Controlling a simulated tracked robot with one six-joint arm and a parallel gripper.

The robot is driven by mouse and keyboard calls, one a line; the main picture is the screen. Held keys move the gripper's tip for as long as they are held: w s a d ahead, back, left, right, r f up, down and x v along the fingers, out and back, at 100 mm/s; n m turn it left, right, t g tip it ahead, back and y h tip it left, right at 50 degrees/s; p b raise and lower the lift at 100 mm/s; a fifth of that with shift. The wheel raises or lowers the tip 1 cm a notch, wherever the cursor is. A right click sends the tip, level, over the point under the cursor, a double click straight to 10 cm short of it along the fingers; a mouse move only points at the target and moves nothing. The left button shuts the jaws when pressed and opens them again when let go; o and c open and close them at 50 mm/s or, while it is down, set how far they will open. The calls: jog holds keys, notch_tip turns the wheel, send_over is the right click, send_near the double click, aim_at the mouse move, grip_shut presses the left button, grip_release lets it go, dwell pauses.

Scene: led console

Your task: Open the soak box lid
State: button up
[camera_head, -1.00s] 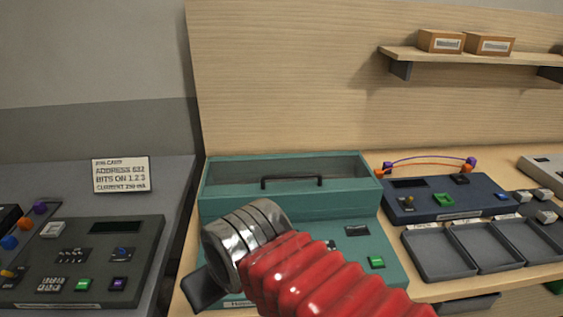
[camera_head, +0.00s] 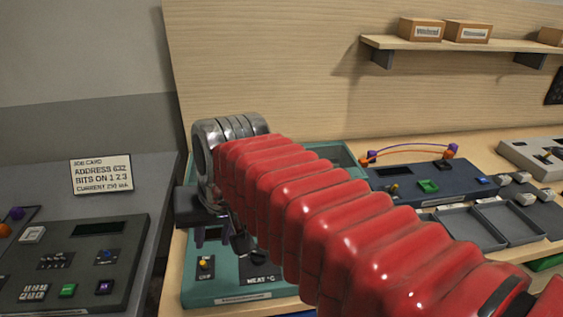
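The teal soak box (camera_head: 345,157) stands on the wooden bench. My red bellows arm and its metal wrist cover most of it, including the black lid handle. The box's back right corner shows beyond the arm, but I cannot tell the lid's state. Its teal front panel (camera_head: 228,291) shows below the arm, with a yellow-tipped switch (camera_head: 205,262) and a dial marked HEAT °C (camera_head: 262,272). My dark gripper (camera_head: 217,238) hangs below the metal wrist, over the left part of the box. Its fingertips are partly hidden, and contact with the box is unclear.
A dark blue console (camera_head: 425,183) with a purple-and-orange cable and several grey trays (camera_head: 468,225) stand to the right. A grey console (camera_head: 75,265) and a job card (camera_head: 101,174) are at left. A shelf (camera_head: 480,48) with cardboard boxes hangs above.

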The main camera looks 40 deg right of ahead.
jog(key=w+d+r+m+g+y, duration=0.1)
jog(key=w+d+r+m, duration=0.3)
jog(key=d, duration=0.3)
jog(key=w+d+r+m, duration=0.3)
jog(key=d+m, duration=0.3)
jog(key=d, duration=0.1)
jog(key=d+r+m, duration=0.2)
jog(key=d+m, duration=0.2)
jog(key=d, duration=0.4)
jog(key=d+r+m+y, duration=0.1)
jog(key=d+m, duration=0.4)
jog(key=d, duration=0.4)
jog(key=shift+s+r+t, duration=0.35)
jog(key=shift+s+t, duration=0.05)
jog(key=shift+f+y, duration=0.15)
jog(key=shift+y, duration=0.15)
jog(key=x, duration=1.3)
jog(key=shift+w+f, duration=0.1)
jog(key=shift+f, duration=0.2)
jog(key=shift+c, duration=0.2)
grip_shut()
